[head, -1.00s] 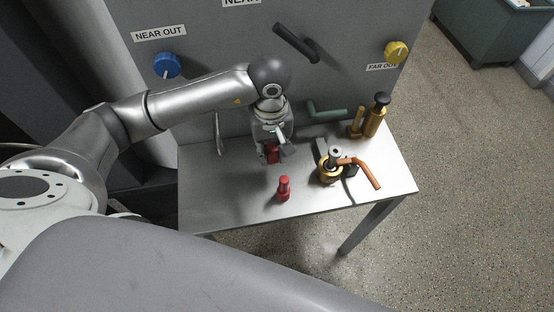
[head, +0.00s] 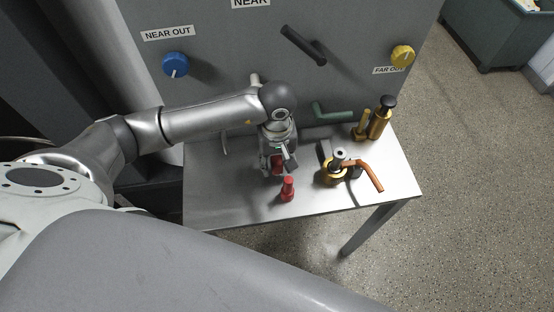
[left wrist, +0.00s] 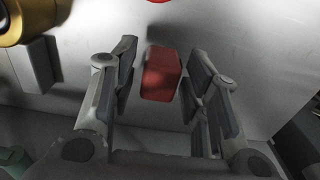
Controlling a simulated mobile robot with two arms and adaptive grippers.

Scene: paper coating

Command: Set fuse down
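A red block (head: 277,162), which I take to be the fuse, is at my left gripper above the grey metal table (head: 230,196). In the left wrist view the red block (left wrist: 161,75) is between the two spread fingers, with narrow gaps showing at its sides. My left gripper (left wrist: 161,88) looks open around it. In the head view the gripper (head: 279,165) points down near the table's middle and partly hides the block. I cannot tell whether the block rests on the tabletop. My right gripper is not in view.
A small red bottle-shaped piece (head: 287,190) stands close in front of the gripper. A brass fitting with an orange handle (head: 365,173) stands to the right. A brass cylinder (head: 379,120) and a green handle (head: 333,112) are behind. The table's left front is clear.

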